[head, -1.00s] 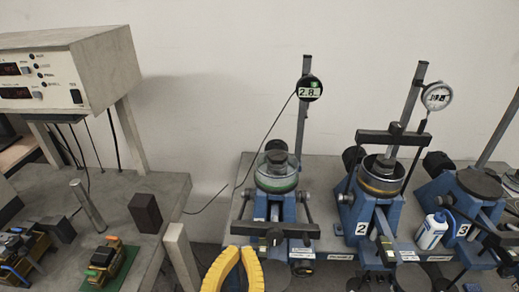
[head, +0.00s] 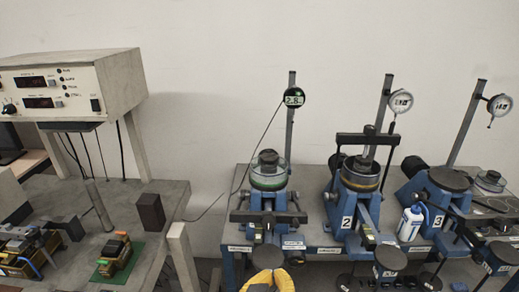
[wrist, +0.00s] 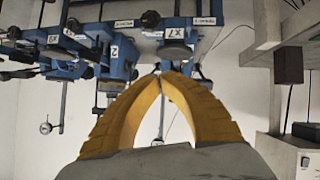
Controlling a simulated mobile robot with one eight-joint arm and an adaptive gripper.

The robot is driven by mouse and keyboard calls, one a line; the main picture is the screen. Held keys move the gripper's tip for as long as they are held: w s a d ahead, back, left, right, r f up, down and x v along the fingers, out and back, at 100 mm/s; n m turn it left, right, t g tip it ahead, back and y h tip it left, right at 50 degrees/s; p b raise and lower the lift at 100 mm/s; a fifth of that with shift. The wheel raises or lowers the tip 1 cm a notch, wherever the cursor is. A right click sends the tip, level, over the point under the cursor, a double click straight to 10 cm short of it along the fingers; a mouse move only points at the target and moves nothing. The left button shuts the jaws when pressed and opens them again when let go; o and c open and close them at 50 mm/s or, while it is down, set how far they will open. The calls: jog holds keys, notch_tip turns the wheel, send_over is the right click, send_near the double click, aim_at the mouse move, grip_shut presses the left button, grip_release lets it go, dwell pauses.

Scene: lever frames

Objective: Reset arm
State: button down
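My gripper (head: 267,272) has yellow fingers and shows at the bottom middle of the head view, in front of the left blue lever device (head: 268,212). In the wrist view its two curved fingers (wrist: 159,76) meet at their tips, with nothing visible between them. The wrist picture is upside down, with the blue devices at its top. A second blue device marked 2 (head: 347,222) and a third marked 3 (head: 438,219) stand to the right. The rest of my arm is mostly hidden.
A grey bench on the left (head: 165,190) carries an instrument box (head: 110,80), a dark block (head: 150,212) and a small transformer-like part (head: 114,256). A white bottle (head: 409,224) stands between devices 2 and 3. A thin cable runs to the left dial gauge (head: 294,98).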

jog(key=d+f+g+y+b, duration=0.1)
jog(key=d+g+y+b, duration=0.1)
jog(key=d, duration=1.4)
jog(key=shift+d+f+g+y+b, duration=0.15)
jog(key=shift+f+g+y+b, duration=0.25)
jog(key=shift+g, duration=0.7)
